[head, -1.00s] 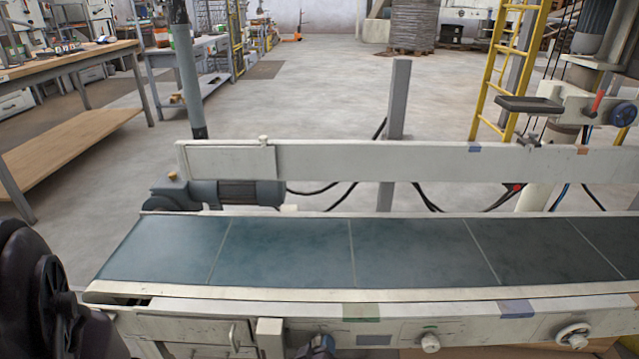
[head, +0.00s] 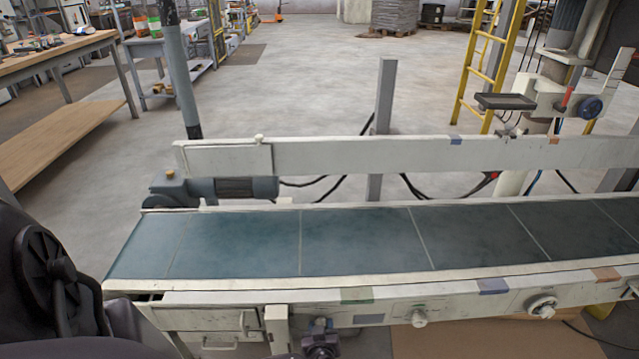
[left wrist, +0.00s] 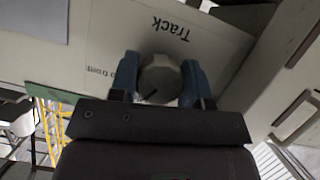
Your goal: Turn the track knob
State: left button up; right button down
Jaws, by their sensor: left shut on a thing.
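The track knob (left wrist: 158,77) is a round grey knob with a dark pointer line, on a cream panel (left wrist: 110,52) that reads "Track" upside down in the left wrist view. My left gripper (left wrist: 158,82) has its blue fingers closed on the two sides of the knob. In the head view my left gripper (head: 320,326) is small, at the front face of the conveyor near the bottom edge, and the knob is hidden there. My right gripper is in neither view.
The conveyor belt (head: 350,238) is empty. A side rail (head: 370,155) and a motor (head: 247,188) lie behind the belt.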

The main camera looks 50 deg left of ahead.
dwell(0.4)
pick_arm(q)
jog(key=o, duration=0.9)
